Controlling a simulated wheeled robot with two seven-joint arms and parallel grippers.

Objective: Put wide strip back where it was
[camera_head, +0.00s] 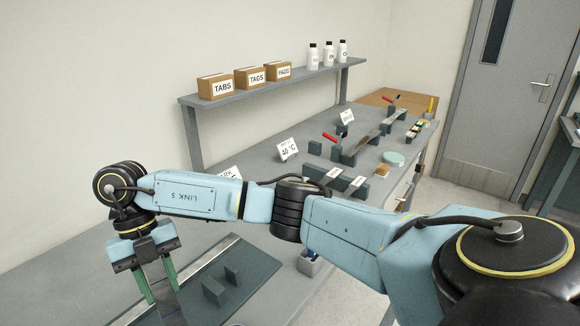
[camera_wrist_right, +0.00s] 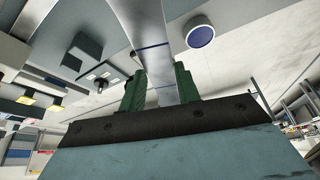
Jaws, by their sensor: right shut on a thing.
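My right gripper (camera_head: 158,282) is at the lower left of the head view, pointing down over the near end of the bench. Its green fingers are shut on a metal strip, the wide strip (camera_head: 166,303), which runs out of the bottom of the frame. In the right wrist view the strip (camera_wrist_right: 152,58) stands between the two green fingers (camera_wrist_right: 159,88); it is shiny, with thin blue lines across it, and broadens away from the fingers. Its far end is out of frame. My left gripper is not in view.
A dark mat (camera_head: 258,268) with two dark upright blocks (camera_head: 214,290) lies right of my gripper. Further along the bench are a "40 °C" sign (camera_head: 288,149), red-handled clamps (camera_head: 331,137) and a pale green disc (camera_head: 393,158). A shelf (camera_head: 262,88) with boxes stands behind. My right arm hides mid-bench.

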